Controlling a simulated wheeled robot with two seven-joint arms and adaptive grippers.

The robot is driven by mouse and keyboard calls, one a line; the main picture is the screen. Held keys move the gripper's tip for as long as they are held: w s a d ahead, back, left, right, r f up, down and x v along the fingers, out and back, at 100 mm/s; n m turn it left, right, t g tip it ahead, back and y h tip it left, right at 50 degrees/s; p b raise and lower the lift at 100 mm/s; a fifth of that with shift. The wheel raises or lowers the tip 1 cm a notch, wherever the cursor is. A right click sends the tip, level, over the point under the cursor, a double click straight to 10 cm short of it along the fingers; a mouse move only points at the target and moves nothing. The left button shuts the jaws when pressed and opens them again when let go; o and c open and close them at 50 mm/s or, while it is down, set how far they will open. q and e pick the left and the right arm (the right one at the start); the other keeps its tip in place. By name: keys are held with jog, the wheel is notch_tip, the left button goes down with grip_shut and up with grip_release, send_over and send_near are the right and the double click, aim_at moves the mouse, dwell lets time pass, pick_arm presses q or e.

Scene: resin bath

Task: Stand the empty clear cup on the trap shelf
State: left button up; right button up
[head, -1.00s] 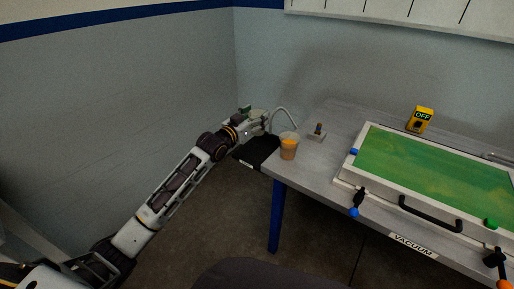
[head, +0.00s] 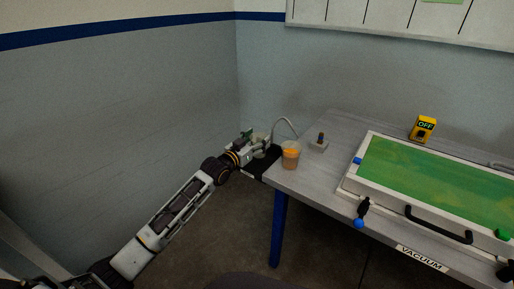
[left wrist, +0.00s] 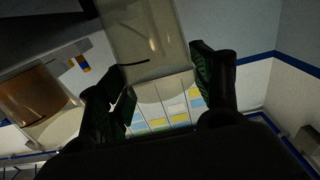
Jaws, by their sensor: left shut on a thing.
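The trap shelf (head: 252,167) is a small black ledge at the left end of the grey table, partly hidden by my left gripper. My left gripper (head: 264,144) is right over it. In the left wrist view my left gripper (left wrist: 160,68) is shut on the clear cup (left wrist: 145,35), which shows between its fingers and looks empty. In the head view the cup is small and mostly hidden, so I cannot tell whether it touches the shelf. My right gripper is not in view.
A cup of orange resin (head: 290,158) stands at the table's left corner, close right of my gripper; it also shows in the left wrist view (left wrist: 32,98). A small fitting (head: 320,143) and a green-topped frame (head: 440,180) lie farther right.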

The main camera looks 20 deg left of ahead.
pick_arm(q)
notch_tip(320, 180, down, 3)
jog(key=shift+b, duration=0.45)
jog(key=shift+f, duration=0.25)
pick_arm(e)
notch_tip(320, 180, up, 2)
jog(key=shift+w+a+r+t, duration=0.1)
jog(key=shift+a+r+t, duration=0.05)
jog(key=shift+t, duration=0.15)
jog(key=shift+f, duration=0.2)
pick_arm(q)
jog(key=o, duration=1)
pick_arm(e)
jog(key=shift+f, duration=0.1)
